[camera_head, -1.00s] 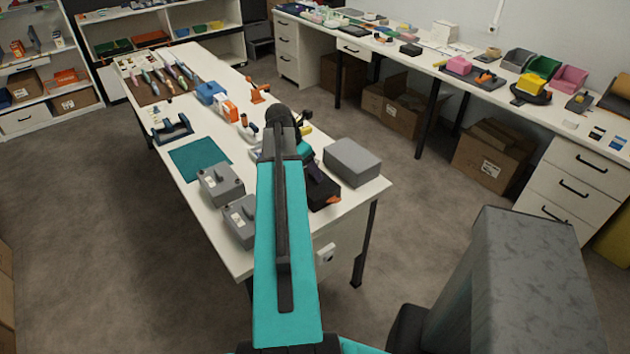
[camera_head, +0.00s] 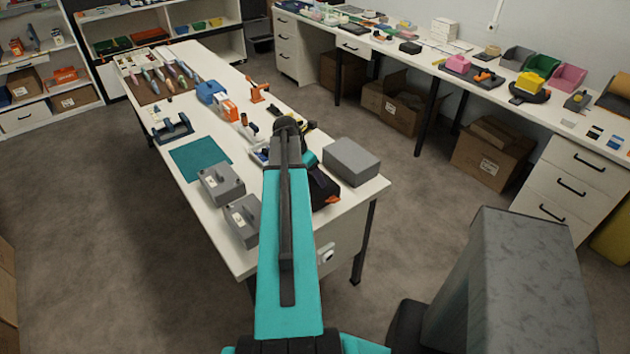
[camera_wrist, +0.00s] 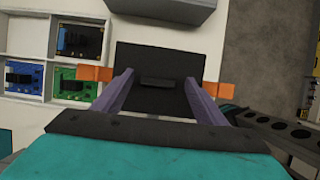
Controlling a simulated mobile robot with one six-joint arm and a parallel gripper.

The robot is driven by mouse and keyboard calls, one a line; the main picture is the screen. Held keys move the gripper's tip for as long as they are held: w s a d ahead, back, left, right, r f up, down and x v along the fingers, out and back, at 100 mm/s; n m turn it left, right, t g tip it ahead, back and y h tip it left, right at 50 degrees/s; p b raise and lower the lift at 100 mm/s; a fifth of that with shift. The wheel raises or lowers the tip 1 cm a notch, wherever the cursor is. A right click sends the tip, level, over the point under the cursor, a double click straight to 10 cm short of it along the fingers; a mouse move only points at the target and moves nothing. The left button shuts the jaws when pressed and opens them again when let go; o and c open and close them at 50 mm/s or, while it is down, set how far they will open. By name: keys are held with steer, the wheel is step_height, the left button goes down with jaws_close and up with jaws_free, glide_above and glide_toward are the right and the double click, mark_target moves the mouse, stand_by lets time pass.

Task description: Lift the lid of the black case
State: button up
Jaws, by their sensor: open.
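The black case (camera_head: 322,190) lies at the near right end of the white table, partly hidden behind my arm in the head view. In the wrist view the case (camera_wrist: 157,62) is a dark rectangle with a small dark tab on its middle. Its lid looks down, but this is hard to tell. Orange blocks show at its left and right edges. My gripper (camera_wrist: 157,80) is open, its two purple fingers spread on either side of the tab. Nothing is held between them. I cannot tell whether a finger touches the case.
A grey box (camera_head: 351,161) stands close behind the case. A white compartment tray (camera_wrist: 49,50) with circuit boards is to its left in the wrist view. Two grey boxes (camera_head: 221,183) and a teal mat (camera_head: 199,158) lie left of my arm. The table edge is near.

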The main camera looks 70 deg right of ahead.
mark_target(312, 177)
steer(key=c, duration=1.2)
steer(key=shift+r, duration=0.15)
steer(key=shift+r+b, duration=0.75)
steer(key=shift+r, duration=0.65)
steer(key=shift+a+r, duration=0.15)
steer(key=shift+r, duration=0.05)
steer(key=s+a+b, duration=0.1)
steer(key=a, duration=0.2)
steer(key=s+a+b, duration=0.1)
steer(key=a+b, duration=0.1)
steer(key=a, duration=0.2)
steer(key=a+b, duration=0.2)
steer(key=a, duration=0.1)
steer(key=shift+s+a+r, duration=0.25)
steer(key=shift+s+r, duration=0.1)
steer(key=shift+s, duration=0.05)
steer(key=shift+a+b, duration=0.1)
steer(key=shift+b, duration=0.25)
